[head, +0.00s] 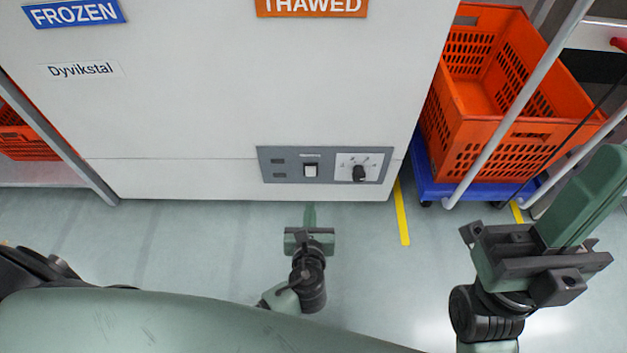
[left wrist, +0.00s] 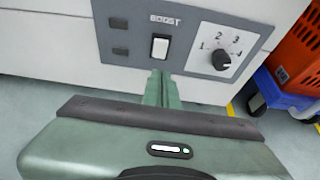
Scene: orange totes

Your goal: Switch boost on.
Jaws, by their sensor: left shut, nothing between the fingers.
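The grey control panel (head: 335,176) is low on the front of the white cabinet (head: 230,100). The boost switch (head: 311,170) is a white rocker in a dark frame; in the left wrist view the rocker (left wrist: 160,47) sits under the word BOOST. I cannot tell which way it is tipped. My left gripper (head: 310,208) is shut and empty, its fingertips pointing at the panel just below the switch and seemingly apart from it. My right gripper (head: 606,170) is at the right, away from the panel; its jaw gap cannot be made out.
A black dial (head: 359,173) with numbers is right of the switch. An orange tote (head: 480,140) stands on a blue dolly (head: 435,185) at the right behind metal posts. Another orange tote (head: 25,140) is at far left. The floor before the cabinet is clear.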

